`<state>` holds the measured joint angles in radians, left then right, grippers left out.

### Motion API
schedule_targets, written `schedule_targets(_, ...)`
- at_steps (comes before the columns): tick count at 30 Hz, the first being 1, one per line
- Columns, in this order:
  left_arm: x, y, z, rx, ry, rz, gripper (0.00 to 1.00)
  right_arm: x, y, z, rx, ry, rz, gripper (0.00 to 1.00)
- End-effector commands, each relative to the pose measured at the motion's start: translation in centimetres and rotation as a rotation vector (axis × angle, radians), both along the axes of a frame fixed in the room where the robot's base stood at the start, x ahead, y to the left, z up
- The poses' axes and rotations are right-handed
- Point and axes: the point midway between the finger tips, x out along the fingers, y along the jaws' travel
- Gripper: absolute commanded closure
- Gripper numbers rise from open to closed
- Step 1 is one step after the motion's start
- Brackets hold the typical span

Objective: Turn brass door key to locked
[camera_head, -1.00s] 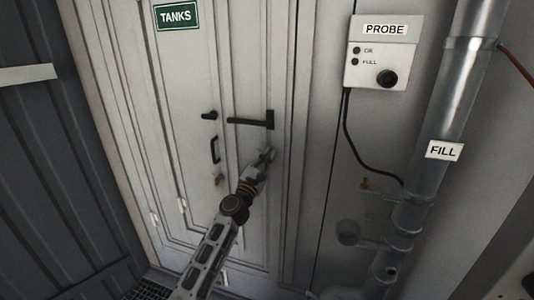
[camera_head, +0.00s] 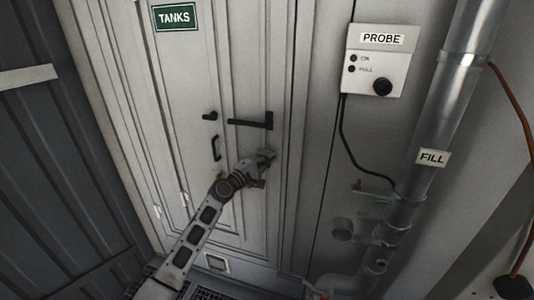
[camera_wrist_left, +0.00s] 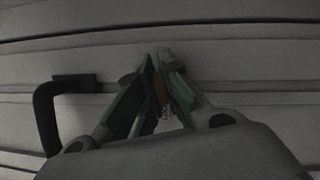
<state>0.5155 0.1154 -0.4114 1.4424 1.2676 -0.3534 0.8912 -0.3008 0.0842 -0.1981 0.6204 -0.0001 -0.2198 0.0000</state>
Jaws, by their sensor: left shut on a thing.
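My left gripper (camera_head: 267,156) is at the pale door (camera_head: 190,80), just below the black lever handle (camera_head: 250,123). In the left wrist view its two green-grey fingers (camera_wrist_left: 160,75) are closed together on a small brass piece, the brass key (camera_wrist_left: 158,92). Most of the key is hidden between the fingers, so I cannot tell how it is turned. A small pale tag with lettering (camera_wrist_left: 165,122) shows between the fingers; I cannot read it surely. My right gripper is not in view.
A black pull handle (camera_head: 215,147) is on the door left of my gripper. A PROBE box (camera_head: 377,60) with a cable and a grey FILL pipe (camera_head: 410,195) stand to the right. A dark ribbed wall (camera_head: 50,170) is on the left.

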Motion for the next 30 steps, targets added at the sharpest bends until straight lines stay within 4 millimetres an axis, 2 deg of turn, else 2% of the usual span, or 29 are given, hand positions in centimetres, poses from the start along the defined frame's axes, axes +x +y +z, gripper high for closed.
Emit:
schedule_targets(3,0.1,0.1,0.4,0.085,-0.03,0.002,1.0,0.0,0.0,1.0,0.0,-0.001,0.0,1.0)
schedule_targets(12,0.1,0.1,0.3,0.217,-0.074,0.002,1.0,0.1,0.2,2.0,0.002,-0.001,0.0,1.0)
schedule_targets(28,0.1,0.1,0.3,0.242,-0.085,0.004,1.0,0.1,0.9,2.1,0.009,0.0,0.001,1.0)
schedule_targets(29,0.1,0.1,0.3,0.242,-0.085,0.004,0.89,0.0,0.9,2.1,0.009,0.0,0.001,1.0)
schedule_targets(30,0.1,0.1,0.3,0.242,-0.085,0.004,0.84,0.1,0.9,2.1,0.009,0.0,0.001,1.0)
